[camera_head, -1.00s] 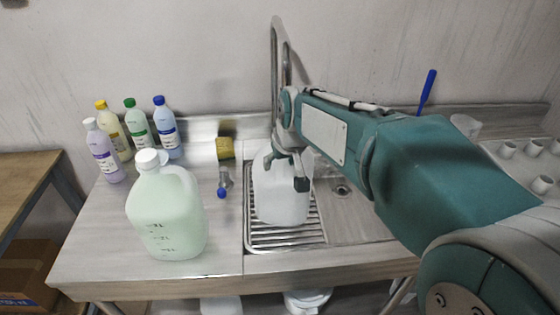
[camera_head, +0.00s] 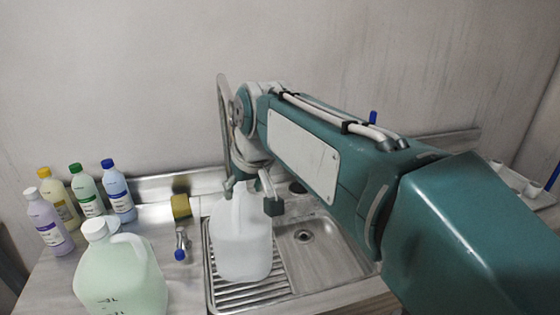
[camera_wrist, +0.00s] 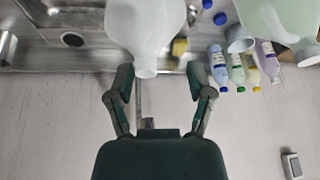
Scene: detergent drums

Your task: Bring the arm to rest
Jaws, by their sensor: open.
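My gripper (camera_head: 250,196) is open and empty, with its fingers pointing down at the top of a white translucent jug (camera_head: 243,246). The jug stands upright on the ribbed drainboard of the sink. In the wrist view the jug (camera_wrist: 145,28) lies ahead of the open fingers (camera_wrist: 159,80), its neck near the space between the fingertips. I cannot tell whether a finger touches it. My arm reaches in from the right, bent, and hides part of the counter and wall behind it.
A pale green jug (camera_head: 120,272) stands at the front left. Several capped bottles (camera_head: 87,198) stand behind it. A yellow sponge (camera_head: 181,206) and a small blue-ended item (camera_head: 181,245) lie near the drainboard. The sink basin (camera_head: 320,255) is empty. White cups (camera_head: 515,180) stand far right.

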